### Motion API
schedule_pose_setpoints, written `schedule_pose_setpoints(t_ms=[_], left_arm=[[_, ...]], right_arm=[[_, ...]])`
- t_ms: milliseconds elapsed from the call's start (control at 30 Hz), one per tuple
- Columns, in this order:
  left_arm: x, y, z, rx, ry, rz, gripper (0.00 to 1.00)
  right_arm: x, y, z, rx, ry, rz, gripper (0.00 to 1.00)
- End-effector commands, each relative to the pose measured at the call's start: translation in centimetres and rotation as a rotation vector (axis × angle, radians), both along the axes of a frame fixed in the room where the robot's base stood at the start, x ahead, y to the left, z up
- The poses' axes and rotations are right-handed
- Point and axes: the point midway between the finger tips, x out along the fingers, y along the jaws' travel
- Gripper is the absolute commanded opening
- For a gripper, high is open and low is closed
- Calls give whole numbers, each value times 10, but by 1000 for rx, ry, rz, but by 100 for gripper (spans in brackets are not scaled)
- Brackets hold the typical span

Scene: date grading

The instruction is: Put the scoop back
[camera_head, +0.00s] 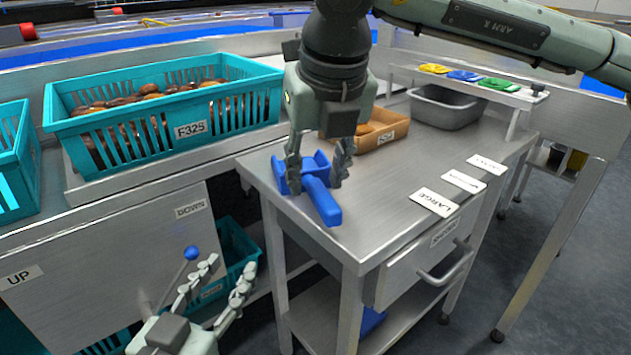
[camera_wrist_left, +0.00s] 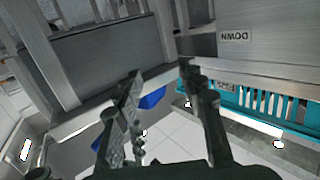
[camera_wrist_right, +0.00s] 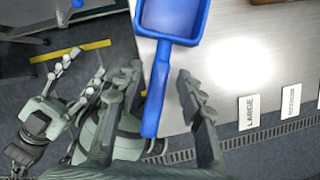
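The blue scoop (camera_head: 321,200) lies on the steel bench (camera_head: 400,190) near its left front corner, its handle pointing toward the front edge. My right gripper (camera_head: 318,180) is low over the scoop, its fingers apart on either side of it. In the right wrist view the scoop's handle (camera_wrist_right: 158,85) runs between the open fingers (camera_wrist_right: 160,80), with a gap visible on both sides. My left gripper (camera_head: 217,285) is open and empty in front of the panel with the DOWN label. Its spread fingers also show in the left wrist view (camera_wrist_left: 160,72).
A closed drawer (camera_head: 425,270) is under the bench top. A cardboard box (camera_head: 385,138), a grey tub (camera_head: 450,108) and label cards (camera_head: 434,202) are on the bench. A teal crate of dates (camera_head: 170,125) stands left. A blue-knobbed lever (camera_head: 191,253) is near my left gripper.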

Motion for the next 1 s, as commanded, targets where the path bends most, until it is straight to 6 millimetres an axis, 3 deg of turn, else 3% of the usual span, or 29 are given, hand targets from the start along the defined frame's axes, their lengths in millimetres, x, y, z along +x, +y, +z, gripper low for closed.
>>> schedule_pose_setpoints(t_ms=[200, 400, 600, 1000], left_arm=[[0, 6, -12, 28, 57, 11, 40], [-1, 12, -21, 49, 100, 21, 40], [-1, 14, -24, 56, 115, 25, 40], [-2, 13, -25, 56, 119, 22, 40]], right_arm=[[-16, -3, 50, 1, -3, 0, 38], [-27, -6, 80, 1, -1, -1, 38], [-31, -7, 89, -1, 1, 0, 38], [-31, -7, 90, -1, 1, 1, 38]])
